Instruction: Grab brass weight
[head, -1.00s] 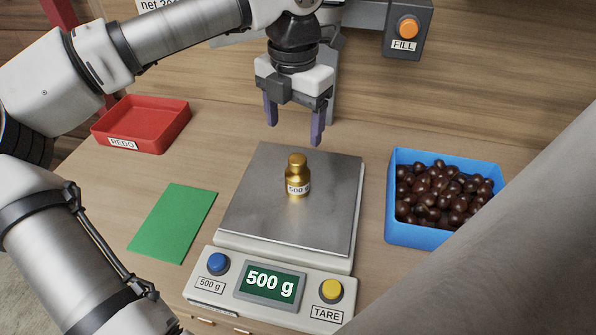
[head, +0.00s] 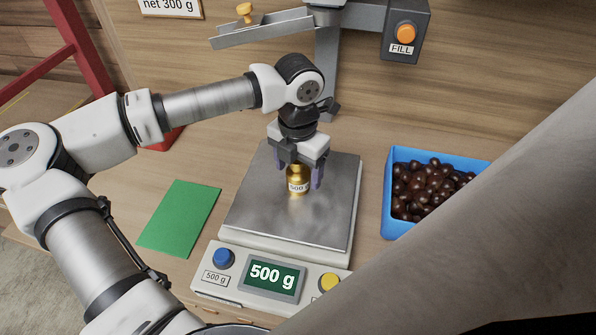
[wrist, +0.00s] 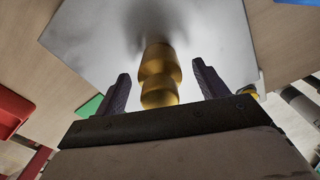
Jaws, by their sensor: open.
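The scale's display (head: 270,277) reads 500 g. My gripper (head: 299,176) is open, with its two fingers lowered on either side of the weight's upper part. In the wrist view the weight (wrist: 159,75) sits between the two spread fingers (wrist: 160,88), with a gap showing on each side. The head view hides part of the weight's top behind my gripper.
A blue crate (head: 386,205) of chestnuts stands right of the scale, partly covered by a grey shape. A green mat (head: 178,218) lies to the left. A red tray (wrist: 12,112) is mostly hidden behind my arm. The FILL button box (head: 405,32) hangs at the back.

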